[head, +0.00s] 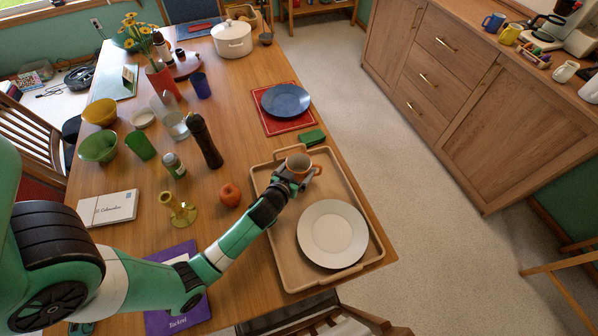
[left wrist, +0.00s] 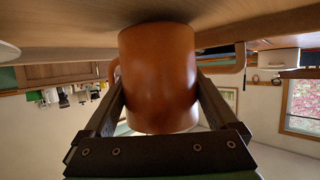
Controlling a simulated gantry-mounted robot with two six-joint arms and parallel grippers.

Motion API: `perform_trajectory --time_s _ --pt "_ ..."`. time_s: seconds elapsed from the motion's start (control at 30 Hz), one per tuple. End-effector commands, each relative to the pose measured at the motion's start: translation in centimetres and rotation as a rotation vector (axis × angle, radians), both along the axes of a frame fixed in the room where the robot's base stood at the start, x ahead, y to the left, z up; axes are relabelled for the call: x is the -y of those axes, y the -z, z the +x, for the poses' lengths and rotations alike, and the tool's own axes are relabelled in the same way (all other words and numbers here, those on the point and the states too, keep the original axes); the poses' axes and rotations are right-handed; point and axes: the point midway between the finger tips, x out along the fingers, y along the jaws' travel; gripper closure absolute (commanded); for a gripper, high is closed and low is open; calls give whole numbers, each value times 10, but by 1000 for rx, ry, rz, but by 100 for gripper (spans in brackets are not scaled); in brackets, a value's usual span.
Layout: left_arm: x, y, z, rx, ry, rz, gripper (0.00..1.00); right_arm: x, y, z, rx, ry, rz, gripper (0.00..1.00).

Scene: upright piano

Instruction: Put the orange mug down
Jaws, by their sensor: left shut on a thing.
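The orange mug (head: 298,162) is over the upper part of the wooden tray (head: 283,272), with its open rim facing up. My left gripper (head: 291,178) is shut on it, one finger on each side. In the left wrist view, which is upside down, the mug (left wrist: 158,80) fills the space between the fingers (left wrist: 157,108). Its base is at or very near a wooden surface (left wrist: 70,40); I cannot tell whether it touches. The handle (head: 316,169) points right in the head view. My right gripper is not in view.
A white plate (head: 333,233) lies on the tray, below and right of the mug. A red apple (head: 230,194), a dark pepper mill (head: 205,142) and a green box-like item (head: 311,137) are near the tray. A blue plate (head: 286,100) sits on a red mat beyond.

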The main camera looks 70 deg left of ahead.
Motion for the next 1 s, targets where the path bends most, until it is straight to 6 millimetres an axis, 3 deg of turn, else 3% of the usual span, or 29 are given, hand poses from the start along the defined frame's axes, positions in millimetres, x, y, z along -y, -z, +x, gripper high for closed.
perform_trajectory --time_s 0.37,0.4,0.43,0.77,1.0 --pt "0 8 0 3 0 1 84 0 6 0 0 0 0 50" --pt "0 9 0 1 0 0 5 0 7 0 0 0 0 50" --pt "0 8 0 1 0 0 0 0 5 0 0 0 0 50" --pt "1 3 -2 1 0 -1 0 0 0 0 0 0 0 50" --pt "31 -16 -36 -1 3 0 0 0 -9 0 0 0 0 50"
